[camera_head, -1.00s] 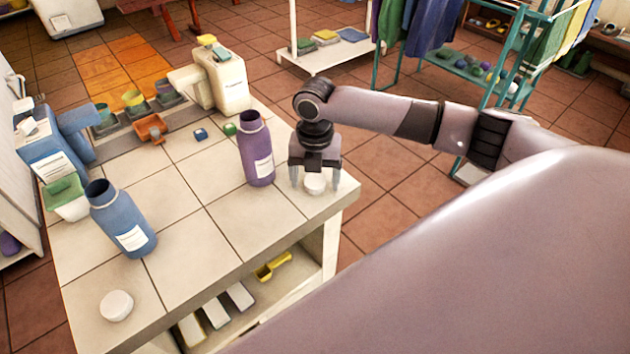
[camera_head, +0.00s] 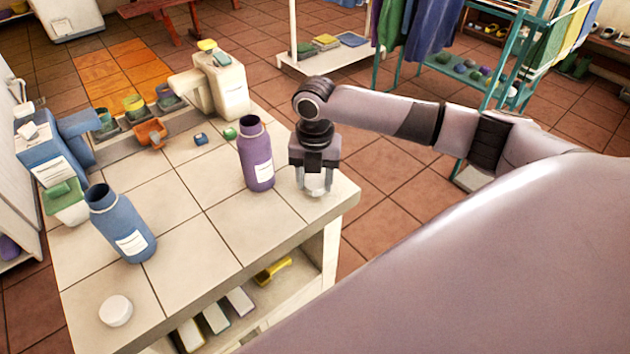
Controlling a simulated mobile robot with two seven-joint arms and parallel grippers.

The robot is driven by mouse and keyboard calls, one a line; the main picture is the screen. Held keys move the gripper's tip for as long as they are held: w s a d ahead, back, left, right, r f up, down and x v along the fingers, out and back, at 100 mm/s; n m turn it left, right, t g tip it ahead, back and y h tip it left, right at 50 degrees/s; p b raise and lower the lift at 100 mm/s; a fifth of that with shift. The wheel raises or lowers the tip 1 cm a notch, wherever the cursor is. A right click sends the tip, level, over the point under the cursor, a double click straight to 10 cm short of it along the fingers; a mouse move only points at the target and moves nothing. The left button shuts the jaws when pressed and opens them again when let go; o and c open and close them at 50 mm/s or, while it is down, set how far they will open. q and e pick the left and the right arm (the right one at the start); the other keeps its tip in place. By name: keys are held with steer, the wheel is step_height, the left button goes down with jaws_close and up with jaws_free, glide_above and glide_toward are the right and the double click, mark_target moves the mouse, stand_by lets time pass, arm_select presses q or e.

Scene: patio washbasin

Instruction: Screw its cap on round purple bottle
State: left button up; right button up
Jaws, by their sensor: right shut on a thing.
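The round purple bottle (camera_head: 257,153) stands upright and uncapped near the right end of the tiled counter, with a white label on its front. My right gripper (camera_head: 315,187) points down just to the right of the bottle. It is shut on a white cap (camera_head: 315,182) at the counter top; the fingers partly hide the cap, and I cannot tell whether it is lifted. My left gripper is out of view.
A blue bottle (camera_head: 122,226) stands open at the left of the counter (camera_head: 205,262), with another white cap (camera_head: 116,311) near the front left corner. A cream dispenser (camera_head: 226,85), an orange scoop-like item (camera_head: 150,132) and small blue and green items lie farther back.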

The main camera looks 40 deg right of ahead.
mark_target(315, 183)
step_height(315, 183, up, 19)
steer(key=shift+p, duration=0.3)
stand_by(0.3)
steer(key=s+a+f+m, duration=0.3)
steer(key=a+f+m, duration=0.1)
steer(key=m, duration=1)
steer(key=s+a+f+m, duration=0.3)
steer(key=a+f+m, duration=0.1)
steer(key=m, duration=1)
steer(key=shift+a+f, duration=0.25)
steer(key=shift+f, duration=0.15)
steer(key=shift+s, duration=0.15)
